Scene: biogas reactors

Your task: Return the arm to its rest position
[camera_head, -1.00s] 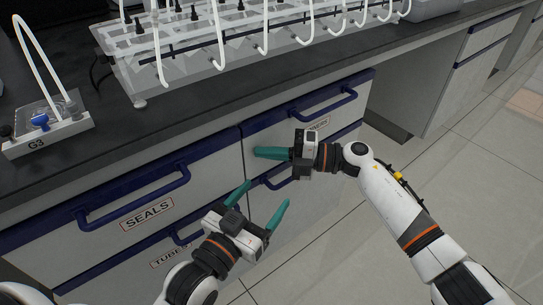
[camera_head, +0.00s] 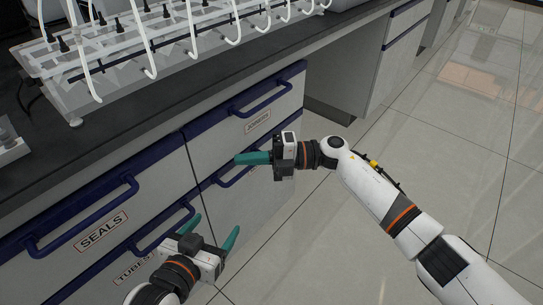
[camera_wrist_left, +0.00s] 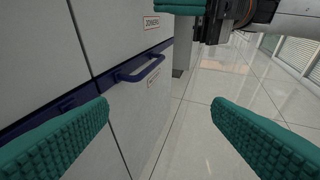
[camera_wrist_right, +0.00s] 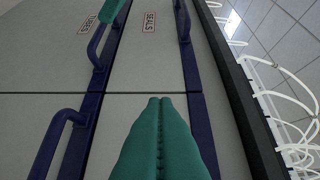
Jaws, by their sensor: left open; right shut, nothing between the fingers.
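My left gripper (camera_head: 216,227) is open and empty in the lower part of the head view, in front of the drawer fronts. Its two green fingers stand wide apart in the left wrist view (camera_wrist_left: 160,108). My right gripper (camera_head: 240,158) is shut and empty, its green fingers pointing left in the head view, in front of the right-hand drawers. In the right wrist view its fingers (camera_wrist_right: 160,105) lie together. The right arm reaches in from the lower right. Whether the fingers touch a drawer front cannot be told.
Drawers with blue handles line the bench: the SEALS drawer (camera_head: 80,245), the TUBES drawer (camera_head: 130,268) below it, and a labelled drawer (camera_head: 245,115) at right. All look closed. A clear rack with white tubes (camera_head: 110,65) stands on the dark benchtop. The tiled floor (camera_head: 350,265) at right is open.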

